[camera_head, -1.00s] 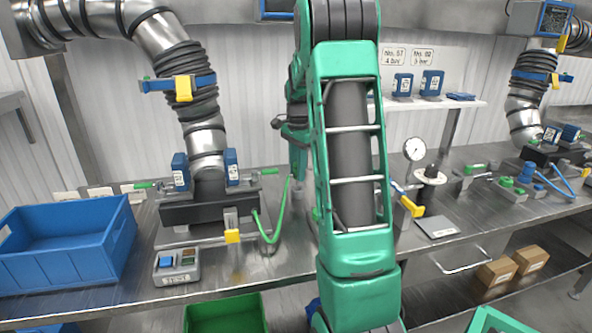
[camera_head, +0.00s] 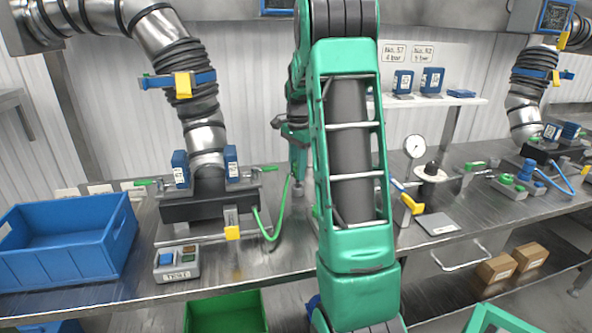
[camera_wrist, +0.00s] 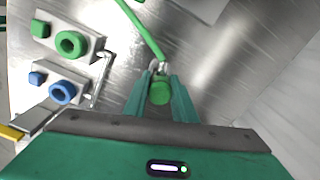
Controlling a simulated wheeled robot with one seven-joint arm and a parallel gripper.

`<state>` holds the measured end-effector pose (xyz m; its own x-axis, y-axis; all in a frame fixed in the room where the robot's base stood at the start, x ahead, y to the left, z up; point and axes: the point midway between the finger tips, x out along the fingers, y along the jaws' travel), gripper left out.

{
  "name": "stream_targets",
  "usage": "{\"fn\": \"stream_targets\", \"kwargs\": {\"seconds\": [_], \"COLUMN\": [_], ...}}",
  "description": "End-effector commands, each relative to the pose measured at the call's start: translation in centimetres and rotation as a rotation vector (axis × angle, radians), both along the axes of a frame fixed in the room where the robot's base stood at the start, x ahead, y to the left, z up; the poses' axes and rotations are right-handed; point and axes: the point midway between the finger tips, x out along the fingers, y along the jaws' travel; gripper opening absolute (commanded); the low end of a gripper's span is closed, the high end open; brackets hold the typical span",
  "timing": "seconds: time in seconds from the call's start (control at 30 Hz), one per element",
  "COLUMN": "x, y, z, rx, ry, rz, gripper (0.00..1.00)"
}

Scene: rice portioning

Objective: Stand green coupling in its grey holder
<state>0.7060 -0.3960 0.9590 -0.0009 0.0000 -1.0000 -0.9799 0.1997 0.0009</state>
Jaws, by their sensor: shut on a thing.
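The green coupling (camera_wrist: 160,92) is between the two green fingers of my gripper (camera_wrist: 161,98) in the wrist view. My gripper is shut on it, above the steel bench. A green hose (camera_wrist: 143,32) runs from the coupling toward the top left; in the head view the hose (camera_head: 267,232) hangs in a loop beside the left station. In the wrist view a grey block (camera_wrist: 92,47) with a green ring and a grey block (camera_wrist: 83,97) with a blue ring lie left of the gripper, apart from it. I cannot tell which grey part is the coupling's holder.
A dark station base (camera_head: 195,208) under a steel pipe stands left of my arm. A blue crate (camera_head: 62,262) and a grey button box (camera_head: 177,263) are on the bench at left. A gauge (camera_head: 415,147) and yellow-handled tool (camera_head: 411,203) are to the right. Bare steel surrounds the coupling's right side.

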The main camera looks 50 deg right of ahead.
Motion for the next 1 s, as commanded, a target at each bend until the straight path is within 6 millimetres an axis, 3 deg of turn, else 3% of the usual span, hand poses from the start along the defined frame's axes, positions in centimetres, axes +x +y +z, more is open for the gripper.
{"fn": "stream_targets", "kwargs": {"seconds": [1.0], "x": [0.0], "y": [0.0], "z": [-1.3], "rx": [0.0], "ry": [0.001], "rz": [0.0], "gripper": [0.0]}}
